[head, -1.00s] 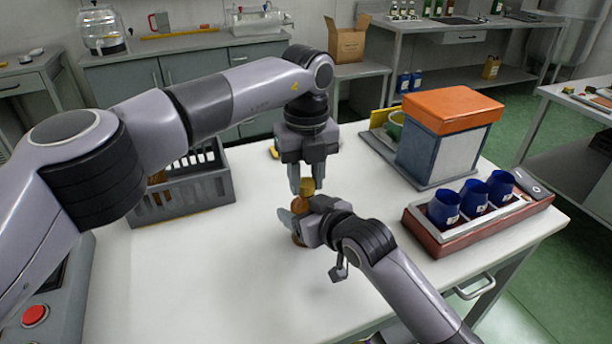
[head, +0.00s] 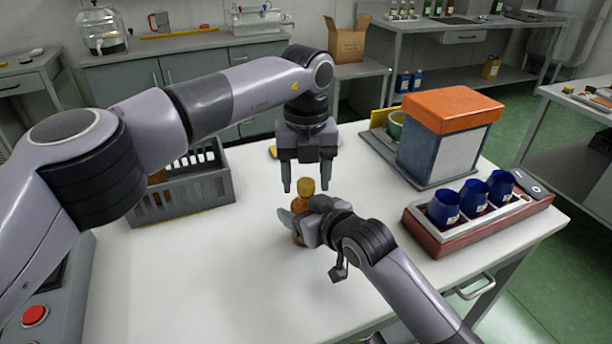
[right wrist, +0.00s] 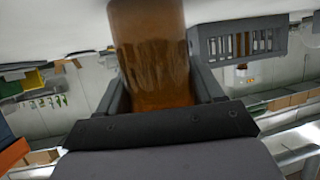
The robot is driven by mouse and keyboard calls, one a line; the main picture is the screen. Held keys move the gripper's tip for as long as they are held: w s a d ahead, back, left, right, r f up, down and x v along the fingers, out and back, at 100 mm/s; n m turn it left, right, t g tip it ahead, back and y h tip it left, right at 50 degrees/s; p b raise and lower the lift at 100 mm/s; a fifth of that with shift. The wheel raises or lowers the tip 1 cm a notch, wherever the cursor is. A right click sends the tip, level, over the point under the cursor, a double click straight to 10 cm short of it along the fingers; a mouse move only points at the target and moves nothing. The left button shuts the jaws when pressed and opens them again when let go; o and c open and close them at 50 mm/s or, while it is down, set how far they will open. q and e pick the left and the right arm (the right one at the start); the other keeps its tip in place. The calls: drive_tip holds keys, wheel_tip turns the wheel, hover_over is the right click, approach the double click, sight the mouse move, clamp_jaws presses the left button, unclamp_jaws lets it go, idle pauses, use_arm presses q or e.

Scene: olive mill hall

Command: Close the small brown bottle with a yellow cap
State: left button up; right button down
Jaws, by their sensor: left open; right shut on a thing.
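The small brown bottle (head: 299,205) stands upright at the middle of the white table, partly hidden by my right gripper. A yellow cap (head: 306,186) sits on top of its neck; I cannot tell how tightly. My right gripper (head: 296,222) is shut on the bottle's body from the side. In the right wrist view the brown bottle (right wrist: 152,55) fills the space between the fingers. My left gripper (head: 306,186) points down from above with its fingers spread on either side of the cap, apart from it.
A grey crate (head: 190,205) stands at the left of the table. A box with an orange lid (head: 445,145) stands at the back right, with a red tray (head: 440,243) holding blue cups (head: 474,194) in front of it. The front left of the table is clear.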

use_arm(q)
drive_tip(key=shift+r, duration=2.2)
use_arm(e)
drive_tip(key=shift+r, duration=0.1)
use_arm(q)
drive_tip(key=shift+c, duration=0.2)
drive_tip(key=shift+r+n, duration=1.7)
drive_tip(key=shift+r, duration=0.05)
drive_tip(key=shift+f, duration=4.05)
